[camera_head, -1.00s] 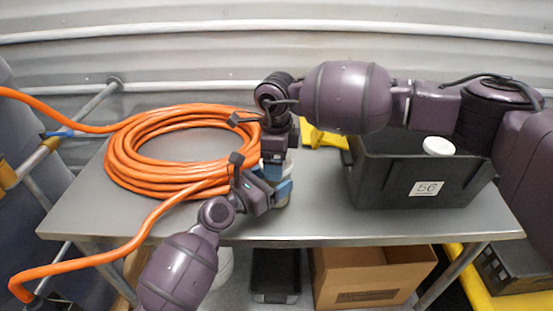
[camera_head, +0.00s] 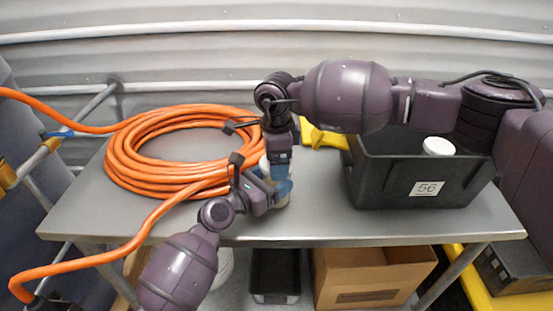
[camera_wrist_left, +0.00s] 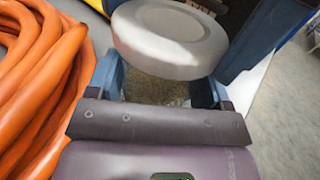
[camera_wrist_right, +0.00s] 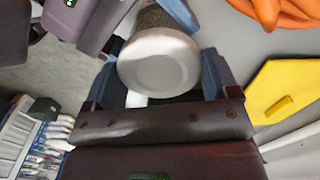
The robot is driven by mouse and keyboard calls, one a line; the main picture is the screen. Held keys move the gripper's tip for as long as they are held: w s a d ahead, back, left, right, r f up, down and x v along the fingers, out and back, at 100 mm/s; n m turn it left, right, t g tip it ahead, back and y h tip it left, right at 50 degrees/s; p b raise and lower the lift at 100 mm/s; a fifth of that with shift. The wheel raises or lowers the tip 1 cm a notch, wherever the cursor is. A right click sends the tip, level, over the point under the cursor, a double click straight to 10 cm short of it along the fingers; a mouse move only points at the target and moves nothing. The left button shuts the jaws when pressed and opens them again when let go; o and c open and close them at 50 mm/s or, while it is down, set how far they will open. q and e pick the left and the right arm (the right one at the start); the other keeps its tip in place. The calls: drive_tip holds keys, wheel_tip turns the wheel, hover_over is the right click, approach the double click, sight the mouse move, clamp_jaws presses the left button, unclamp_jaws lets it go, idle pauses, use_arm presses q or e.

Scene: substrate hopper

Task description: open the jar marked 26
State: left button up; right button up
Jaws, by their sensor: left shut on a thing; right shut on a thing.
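A jar with a round white lid (camera_wrist_left: 170,38) stands upright by the table's front edge, mostly hidden by my grippers in the head view (camera_head: 282,202). No number on it shows. My left gripper (camera_head: 276,186) comes from the front and is shut around the jar's body, with the grainy contents visible below the lid in the left wrist view (camera_wrist_left: 165,92). My right gripper (camera_head: 279,166) points down from above and is shut on the lid, which also shows in the right wrist view (camera_wrist_right: 160,62). I cannot tell whether the lid is loose from the jar.
A coiled orange hose (camera_head: 150,180) lies on the metal table (camera_head: 320,225) just left of the grippers. A black bin (camera_head: 385,185) labelled 56, with a white-lidded jar (camera_head: 438,147) inside, stands at the right. A yellow object (camera_head: 325,139) lies behind. Some table between jar and bin is clear.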

drive_tip(key=shift+r, duration=0.25)
drive_tip(key=shift+r, duration=0.75)
drive_tip(key=shift+r, duration=0.2)
drive_tip(key=shift+r, duration=1.9)
use_arm(q)
drive_tip(key=o, duration=1.7)
drive_tip(key=shift+o, duration=0.2)
drive_tip(key=shift+s+a, duration=0.1)
